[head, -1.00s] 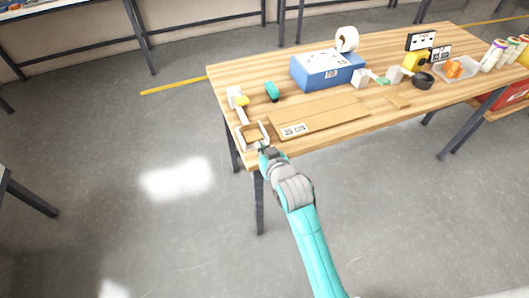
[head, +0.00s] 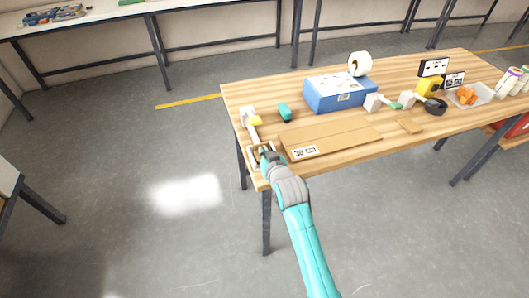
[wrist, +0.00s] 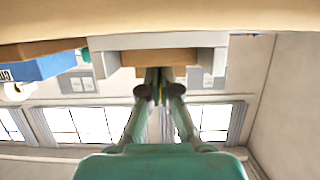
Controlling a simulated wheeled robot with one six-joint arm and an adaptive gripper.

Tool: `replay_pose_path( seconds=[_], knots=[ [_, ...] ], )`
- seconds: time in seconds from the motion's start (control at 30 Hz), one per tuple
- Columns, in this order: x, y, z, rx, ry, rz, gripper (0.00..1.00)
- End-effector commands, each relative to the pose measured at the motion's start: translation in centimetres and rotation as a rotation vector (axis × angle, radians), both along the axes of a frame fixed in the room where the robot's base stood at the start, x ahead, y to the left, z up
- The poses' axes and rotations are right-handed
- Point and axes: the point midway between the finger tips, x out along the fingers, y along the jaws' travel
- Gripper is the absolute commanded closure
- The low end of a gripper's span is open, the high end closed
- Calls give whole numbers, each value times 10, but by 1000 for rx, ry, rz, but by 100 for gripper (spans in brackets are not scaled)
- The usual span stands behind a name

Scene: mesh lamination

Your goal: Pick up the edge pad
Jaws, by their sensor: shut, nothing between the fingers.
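A brown cardboard-coloured piece (wrist: 185,56) sits in a pale U-shaped holder (wrist: 112,42) at the table's front left corner; I take it for the edge pad. In the head view, my gripper and wrist hide most of the holder (head: 252,158) and its contents. My gripper (head: 265,153) is at the holder. In the wrist view, my gripper's fingertips (wrist: 158,82) are together, in front of the brown piece; I cannot tell whether they touch it.
The wooden table (head: 232,97) carries a long flat cardboard sheet (head: 340,136) right of my gripper. Behind are a teal object (head: 284,111), a blue box (head: 335,95) and a white roll (head: 357,65). A pale fixture with a yellow part (head: 255,121) stands behind the holder.

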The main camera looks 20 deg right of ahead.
Motion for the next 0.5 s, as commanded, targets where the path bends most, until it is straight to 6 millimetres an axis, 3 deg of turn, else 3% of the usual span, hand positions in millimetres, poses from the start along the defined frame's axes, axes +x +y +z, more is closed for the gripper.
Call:
replay_pose_path(
  seconds=[0.03,0.17,0.5],
  knots=[
    [-3,0,-10,0,21,0,100],
    [-12,0,-13,0,26,0,100],
    [-70,0,-14,0,29,0,100]
  ],
)
